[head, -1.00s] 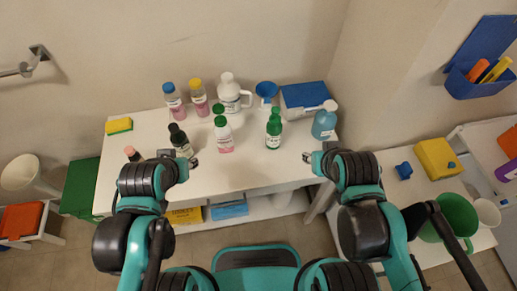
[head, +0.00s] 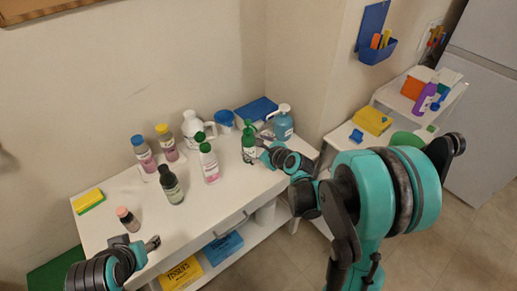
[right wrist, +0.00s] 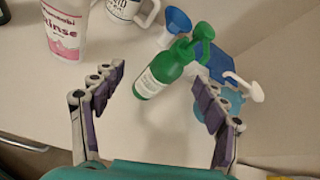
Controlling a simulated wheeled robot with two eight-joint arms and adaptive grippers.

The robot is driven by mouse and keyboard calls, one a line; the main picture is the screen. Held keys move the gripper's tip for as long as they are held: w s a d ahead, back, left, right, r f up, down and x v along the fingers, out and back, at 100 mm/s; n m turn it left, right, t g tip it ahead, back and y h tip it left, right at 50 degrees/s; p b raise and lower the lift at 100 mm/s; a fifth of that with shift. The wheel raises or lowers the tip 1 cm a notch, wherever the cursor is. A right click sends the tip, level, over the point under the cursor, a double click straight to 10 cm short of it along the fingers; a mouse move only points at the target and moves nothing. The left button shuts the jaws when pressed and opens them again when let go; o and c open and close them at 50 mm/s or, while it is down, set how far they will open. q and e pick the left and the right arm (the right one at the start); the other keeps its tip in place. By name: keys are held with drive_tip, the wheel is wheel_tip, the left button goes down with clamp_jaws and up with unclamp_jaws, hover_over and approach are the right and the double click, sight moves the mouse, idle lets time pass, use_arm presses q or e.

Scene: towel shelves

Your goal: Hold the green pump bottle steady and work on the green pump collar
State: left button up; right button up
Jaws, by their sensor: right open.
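The green pump bottle (head: 248,142) stands upright near the right end of the white table, with a white label on its body. In the right wrist view the bottle (right wrist: 160,74) shows between the spread fingers of my right gripper (right wrist: 161,80), a little beyond their tips. The green pump collar (right wrist: 184,48) sits at its neck below the green pump head (right wrist: 203,33). In the head view my right gripper (head: 263,150) is beside the bottle, on its right. My left gripper (head: 152,243) is at the table's front left, away from the bottle; its finger opening is unclear.
A green-capped white bottle with pink liquid (head: 209,164) stands left of the pump bottle. A blue pump bottle (head: 283,126), a blue funnel (head: 224,118) and a blue box (head: 256,109) stand behind it. A dark bottle (head: 170,186) stands nearer my left gripper. The front table middle is clear.

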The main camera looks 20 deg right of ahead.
sight(252, 142)
drive_tip(key=f+m, duration=0.1)
drive_tip(key=w+d+m, duration=0.1)
drive_tip(key=m, duration=0.1)
drive_tip(key=w+f+m, duration=0.1)
drive_tip(key=shift+w+d+f+t, duration=0.2)
drive_tip(key=shift+d+f+t, duration=0.15)
drive_tip(key=shift+t, duration=0.05)
drive_tip(key=shift+w+f+m+b, duration=0.2)
drive_tip(key=shift+w+m+b, duration=0.1)
drive_tip(key=b+x, duration=0.1)
drive_tip(key=x, duration=0.6)
drive_tip(key=shift+r+b, duration=0.15)
drive_tip(key=shift+b, duration=0.25)
use_arm(q)
wheel_tip(252, 142, down, 2)
drive_tip(key=shift+s+f, duration=0.1)
drive_tip(key=shift+f, duration=0.15)
use_arm(e)
drive_tip(key=c, duration=1.6)
drive_tip(key=shift+o, duration=0.2)
use_arm(q)
drive_tip(key=shift+o, duration=0.5)
